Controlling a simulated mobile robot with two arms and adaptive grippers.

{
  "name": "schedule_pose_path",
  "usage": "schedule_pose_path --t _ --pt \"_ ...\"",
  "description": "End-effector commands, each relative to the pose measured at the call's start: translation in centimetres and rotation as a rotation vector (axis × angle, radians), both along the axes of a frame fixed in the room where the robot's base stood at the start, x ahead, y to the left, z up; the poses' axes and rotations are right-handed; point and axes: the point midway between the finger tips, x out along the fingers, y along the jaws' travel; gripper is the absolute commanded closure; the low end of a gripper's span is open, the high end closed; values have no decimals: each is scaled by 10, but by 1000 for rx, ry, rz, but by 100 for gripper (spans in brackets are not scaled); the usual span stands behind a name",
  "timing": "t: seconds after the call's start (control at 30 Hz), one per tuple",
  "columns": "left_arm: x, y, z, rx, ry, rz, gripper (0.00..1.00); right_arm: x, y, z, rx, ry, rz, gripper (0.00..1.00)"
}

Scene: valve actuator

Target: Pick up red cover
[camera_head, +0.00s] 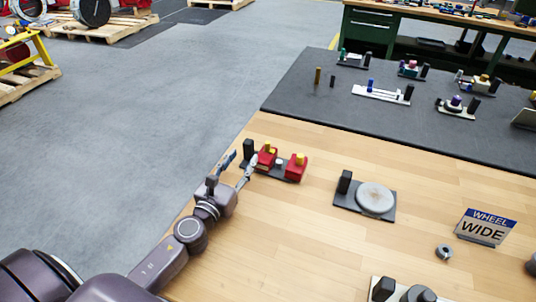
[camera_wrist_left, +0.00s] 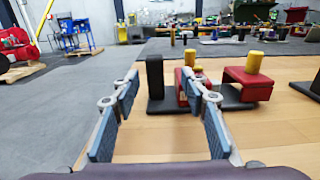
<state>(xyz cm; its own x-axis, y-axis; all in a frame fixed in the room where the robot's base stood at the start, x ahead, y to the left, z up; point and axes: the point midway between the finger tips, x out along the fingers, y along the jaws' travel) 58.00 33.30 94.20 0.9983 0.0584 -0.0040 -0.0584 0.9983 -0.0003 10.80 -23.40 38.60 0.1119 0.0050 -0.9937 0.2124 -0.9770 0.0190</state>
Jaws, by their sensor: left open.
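Two red block-like covers with yellow knobs sit on a dark base plate beside a black post. The left one (camera_head: 267,156) is partly behind my finger in the wrist view (camera_wrist_left: 182,84). The right one (camera_head: 296,168) shows clearly in the wrist view (camera_wrist_left: 247,84). My left gripper (camera_head: 240,163) is open and empty, beside the post end of this base. In the wrist view its fingers (camera_wrist_left: 161,82) are spread, with the black post (camera_wrist_left: 154,76) seen between their tips. Contact with the post cannot be told. My right gripper is not in view.
A grey disc on a dark plate (camera_head: 385,210) with a black post lies to the right. A "WHEEL WIDE" sign (camera_head: 486,225) and a metal ring (camera_head: 444,252) stand farther right. Several small assemblies stand on the dark mat (camera_head: 300,95) behind.

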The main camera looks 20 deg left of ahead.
Motion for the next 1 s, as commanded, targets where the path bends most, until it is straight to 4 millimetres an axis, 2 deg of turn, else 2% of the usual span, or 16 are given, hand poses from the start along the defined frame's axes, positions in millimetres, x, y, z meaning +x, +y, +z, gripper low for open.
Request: schedule_pose_path --t 0.2,0.3,0.47,0.6,0.87,1.0 --pt "21 2 2 0 -2 0 59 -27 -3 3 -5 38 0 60" --pt "32 6 2 0 -2 1 59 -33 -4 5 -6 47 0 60" --pt "55 11 1 -2 -3 0 59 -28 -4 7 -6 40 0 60" --pt "67 12 0 -1 -2 0 59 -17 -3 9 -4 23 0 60" --pt "70 12 0 0 -1 -1 59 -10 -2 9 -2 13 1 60" --pt "70 12 0 0 -1 -1 72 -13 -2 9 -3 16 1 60"
